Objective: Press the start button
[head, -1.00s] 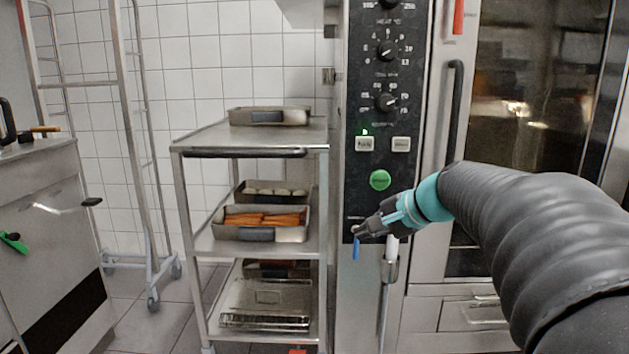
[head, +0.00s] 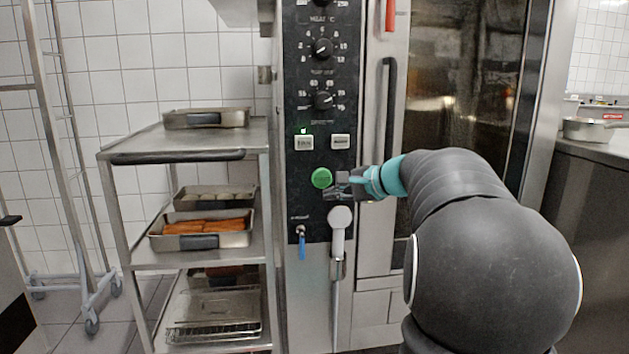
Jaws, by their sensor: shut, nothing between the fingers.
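The round green start button (head: 321,178) sits on the dark control panel (head: 312,222) of the oven, below two small white rectangular buttons. My gripper (head: 332,187) is shut and empty. Its tips are at the lower right edge of the green button in the picture and cover a little of that edge. I cannot tell whether they touch it or are still in front of it. The arm reaches in from the right.
A steel trolley (head: 131,142) with several trays stands left of the oven. A white hand shower (head: 339,221) hangs just below my gripper, and a blue-handled tap (head: 301,246) is beside it. The oven's black door handle (head: 387,112) rises to the right.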

